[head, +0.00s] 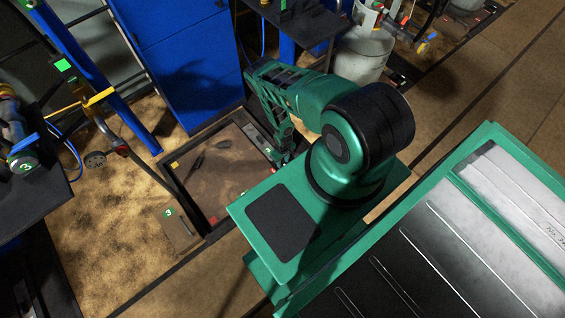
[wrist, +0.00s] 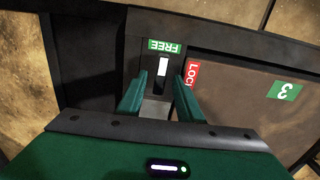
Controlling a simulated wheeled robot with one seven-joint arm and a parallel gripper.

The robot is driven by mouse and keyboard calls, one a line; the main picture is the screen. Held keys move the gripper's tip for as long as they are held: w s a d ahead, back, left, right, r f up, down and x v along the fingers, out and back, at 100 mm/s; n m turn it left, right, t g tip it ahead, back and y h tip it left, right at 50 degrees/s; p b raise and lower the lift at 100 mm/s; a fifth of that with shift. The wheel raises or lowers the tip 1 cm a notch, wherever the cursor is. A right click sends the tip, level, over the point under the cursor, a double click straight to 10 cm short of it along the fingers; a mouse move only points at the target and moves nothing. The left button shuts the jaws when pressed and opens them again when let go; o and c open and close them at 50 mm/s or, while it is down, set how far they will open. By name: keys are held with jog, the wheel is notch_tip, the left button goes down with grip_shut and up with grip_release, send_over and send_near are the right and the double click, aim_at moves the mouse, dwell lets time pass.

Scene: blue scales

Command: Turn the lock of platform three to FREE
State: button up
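In the wrist view the lock of platform three shows as a dark bar with a white mark (wrist: 162,68) on a dark grey panel. The white mark lies just below the green FREE label (wrist: 166,47) and points at it. The red LOCK label (wrist: 191,76) is to its right. My gripper (wrist: 156,88) is open. Its two green fingers stand apart on either side of the bar's near end, with gaps visible. In the head view my gripper (head: 285,150) is over the right edge of the floor platform (head: 217,165). My arm hides part of that edge.
A green "3" tag (wrist: 284,91) is on the brown plate right of the lock. In the head view a blue cabinet (head: 195,60) stands behind the platform and a gas cylinder (head: 362,52) at the upper right. Sandy floor (head: 105,225) lies open at the left.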

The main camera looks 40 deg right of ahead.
aim_at(283, 162)
notch_tip(283, 162, up, 11)
dwell(0.7)
jog(key=shift+f, duration=0.15)
